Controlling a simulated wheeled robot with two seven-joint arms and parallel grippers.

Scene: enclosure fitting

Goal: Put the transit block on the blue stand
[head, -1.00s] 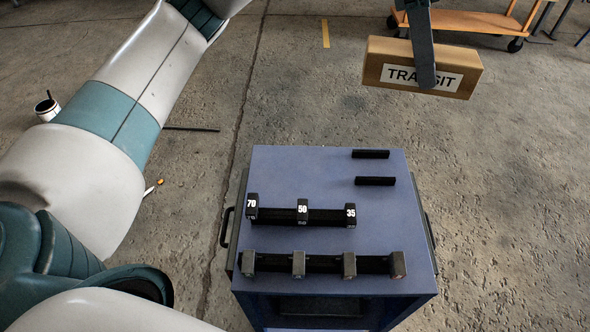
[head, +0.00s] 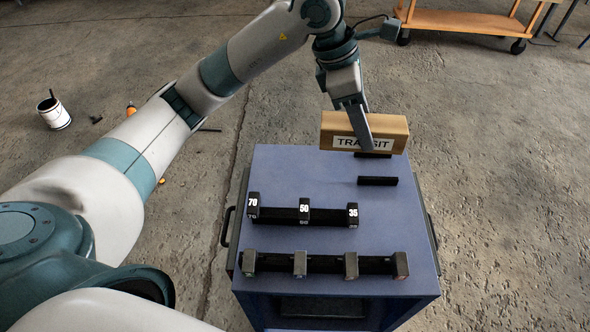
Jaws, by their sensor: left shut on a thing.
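The transit block (head: 391,133) is a tan box with a white "TRANSIT" label. My left gripper (head: 362,140) is shut on it, with a finger across the label. The block appears over the far right edge of the blue stand (head: 290,175); whether it touches the stand or hangs above it I cannot tell. It partly covers the farther of two short black bars on the stand top. My right gripper is not in view.
The stand top carries two short black bars (head: 377,181), a black rail with blocks marked 70, 50 and 35 (head: 304,214), and a nearer rail with several blocks (head: 324,264). An orange cart (head: 465,20) stands behind. A white paint pot (head: 54,113) is on the floor at left.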

